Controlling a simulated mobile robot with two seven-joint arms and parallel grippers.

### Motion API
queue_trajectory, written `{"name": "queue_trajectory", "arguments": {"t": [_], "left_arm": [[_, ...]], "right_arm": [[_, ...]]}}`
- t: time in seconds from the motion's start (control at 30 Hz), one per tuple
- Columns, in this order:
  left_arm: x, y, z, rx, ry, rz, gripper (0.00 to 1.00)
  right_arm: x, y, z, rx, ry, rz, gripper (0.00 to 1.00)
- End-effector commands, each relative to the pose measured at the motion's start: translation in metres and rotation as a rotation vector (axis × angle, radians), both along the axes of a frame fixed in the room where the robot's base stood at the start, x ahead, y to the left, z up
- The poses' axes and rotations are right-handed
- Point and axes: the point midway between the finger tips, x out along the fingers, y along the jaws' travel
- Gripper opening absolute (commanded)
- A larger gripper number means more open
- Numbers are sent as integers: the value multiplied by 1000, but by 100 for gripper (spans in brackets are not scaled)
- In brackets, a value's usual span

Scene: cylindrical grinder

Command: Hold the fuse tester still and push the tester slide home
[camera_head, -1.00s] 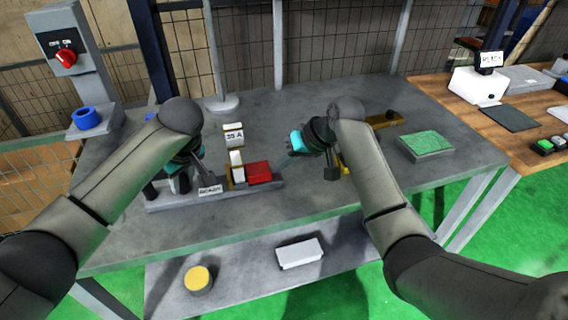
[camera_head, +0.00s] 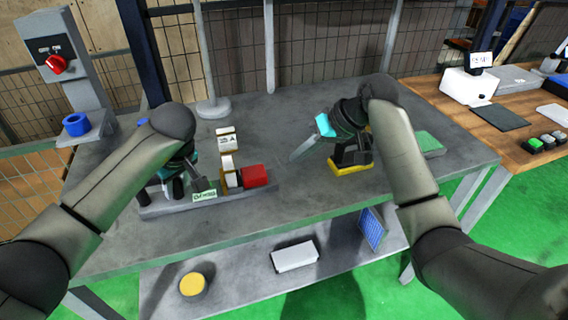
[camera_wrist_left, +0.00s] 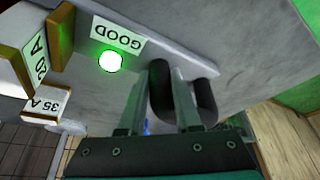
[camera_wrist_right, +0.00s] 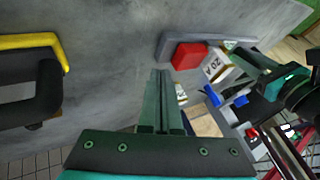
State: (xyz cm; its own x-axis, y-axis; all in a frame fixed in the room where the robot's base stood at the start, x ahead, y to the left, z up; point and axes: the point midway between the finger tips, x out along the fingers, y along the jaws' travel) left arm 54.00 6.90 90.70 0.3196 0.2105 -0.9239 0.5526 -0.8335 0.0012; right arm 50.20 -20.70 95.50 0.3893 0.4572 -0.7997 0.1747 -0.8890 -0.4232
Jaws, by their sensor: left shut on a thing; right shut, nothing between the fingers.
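The fuse tester (camera_head: 160,208) is a long grey base on the table's left half. Its red slide block (camera_head: 254,176) sits against the pale, yellow-edged fuse pieces; it also shows in the right wrist view (camera_wrist_right: 188,56). A GOOD label (camera_wrist_left: 118,35) and a glowing green lamp (camera_wrist_left: 110,61) show in the left wrist view. My left gripper (camera_wrist_left: 160,85) is shut on the tester's black handle (camera_wrist_left: 203,100). My right gripper (camera_wrist_right: 161,78) is shut and empty, apart from the red block; in the head view it is to its right (camera_head: 303,149).
A black-handled yellow-based tool (camera_head: 350,168) stands below my right gripper. A green pad (camera_head: 428,143) lies further right. A 35 A block (camera_head: 227,138) stands behind the tester. Bare tabletop lies between the tester and the yellow-based tool.

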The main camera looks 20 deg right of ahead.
Motion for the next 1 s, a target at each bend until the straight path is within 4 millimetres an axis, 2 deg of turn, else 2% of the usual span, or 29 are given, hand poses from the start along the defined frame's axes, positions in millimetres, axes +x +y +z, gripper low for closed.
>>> {"name": "queue_trajectory", "arguments": {"t": [0.1, 0.3, 0.9, 0.93, 1.0], "left_arm": [[0, 0, 0, -2, 0, 4, 0], [0, 1, 0, -1, -1, 5, 0], [0, 2, 0, 2, 0, 6, 0], [0, 2, 0, 2, 0, 6, 34], [0, 2, 0, 2, 0, 6, 42]], "right_arm": [[-7, -10, 17, -3, -3, -2, 0], [-14, -17, 30, -2, -1, -1, 0], [-15, -18, 31, 0, 0, -2, 0], [-15, -18, 31, 0, 0, -2, 0], [-15, -18, 31, 0, 0, -2, 0]]}}
